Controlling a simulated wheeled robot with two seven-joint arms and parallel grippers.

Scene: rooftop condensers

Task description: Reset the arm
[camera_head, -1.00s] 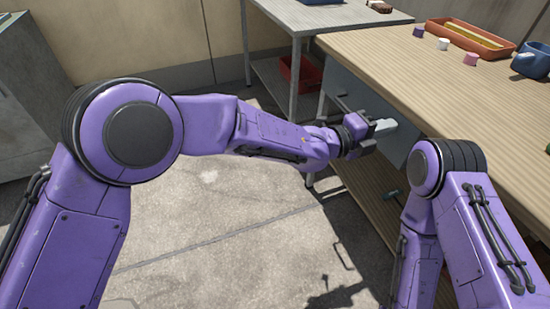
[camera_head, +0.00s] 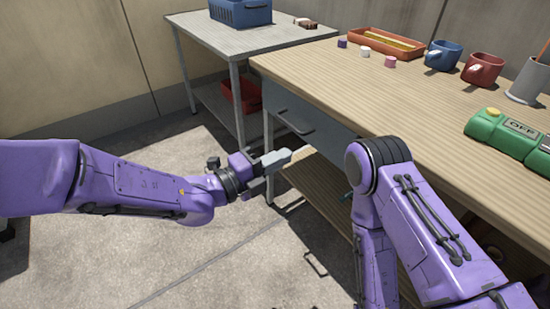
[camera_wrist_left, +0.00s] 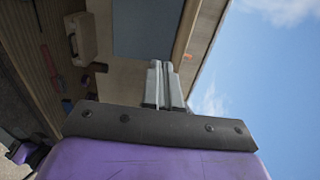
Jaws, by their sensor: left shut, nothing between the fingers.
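My left gripper (camera_head: 280,160) shows in the head view, on a purple arm that comes in from the left. It is shut and empty, with pale grey fingers pointing right. In the picture it lies just below the grey drawer front (camera_head: 312,122) of the wooden workbench; I cannot tell the exact gap. Its shut fingers also show in the left wrist view (camera_wrist_left: 164,84). My right arm's purple links stand in front of the bench at the lower right. The right gripper is out of view.
The wooden workbench (camera_head: 400,100) holds an orange tray (camera_head: 372,44), small blocks, a blue mug (camera_head: 443,55), a red mug (camera_head: 482,68) and a green device marked OFF (camera_head: 505,130). A grey table (camera_head: 205,33) with a blue basket (camera_head: 240,12) stands behind. Concrete floor left of the bench is open.

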